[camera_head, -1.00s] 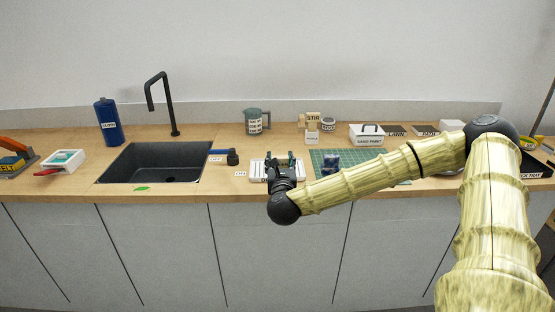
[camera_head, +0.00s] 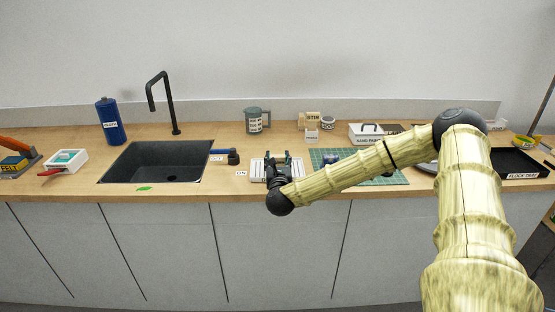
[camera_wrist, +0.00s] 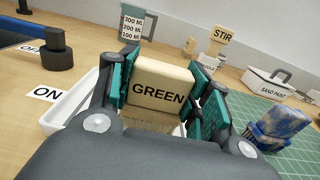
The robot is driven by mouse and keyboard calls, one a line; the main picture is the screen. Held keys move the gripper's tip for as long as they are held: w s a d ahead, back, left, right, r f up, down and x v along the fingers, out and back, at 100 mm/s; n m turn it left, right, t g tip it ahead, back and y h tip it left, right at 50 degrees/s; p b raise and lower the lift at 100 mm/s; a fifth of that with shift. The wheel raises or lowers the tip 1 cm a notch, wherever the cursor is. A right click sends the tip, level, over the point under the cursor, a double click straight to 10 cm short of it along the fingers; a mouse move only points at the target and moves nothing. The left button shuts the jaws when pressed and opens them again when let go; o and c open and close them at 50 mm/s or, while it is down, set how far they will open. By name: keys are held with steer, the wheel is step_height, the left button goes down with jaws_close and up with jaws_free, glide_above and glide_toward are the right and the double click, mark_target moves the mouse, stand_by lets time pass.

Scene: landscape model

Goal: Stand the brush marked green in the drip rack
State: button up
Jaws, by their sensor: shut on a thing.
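The brush marked GREEN (camera_wrist: 159,88) is a pale wooden block with black lettering and tan bristles beneath it. My gripper (camera_wrist: 163,95) is shut on it, with a teal pad at each side, and the label faces the wrist camera. In the head view my gripper (camera_head: 279,160) is over a white slotted tray (camera_head: 257,171), which looks like the drip rack. The tray's white rim also shows in the wrist view (camera_wrist: 72,122), at the left below the brush. I cannot tell whether the bristles touch the tray.
A green cutting mat (camera_head: 392,178) lies to the right, with a blue speckled block (camera_wrist: 280,125) on it. The sink (camera_head: 150,165) and a blue-handled valve (camera_head: 233,157) are left. A jug (camera_head: 254,121), STIR block (camera_head: 312,119) and white paint box (camera_head: 367,136) stand behind.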

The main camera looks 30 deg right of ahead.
steer(key=shift+f+b, duration=0.25)
steer(key=shift+b, duration=0.05)
steer(key=o, duration=1.1)
steer(key=shift+r, duration=0.1)
steer(key=shift+r+p, duration=0.15)
steer(key=shift+p, duration=0.15)
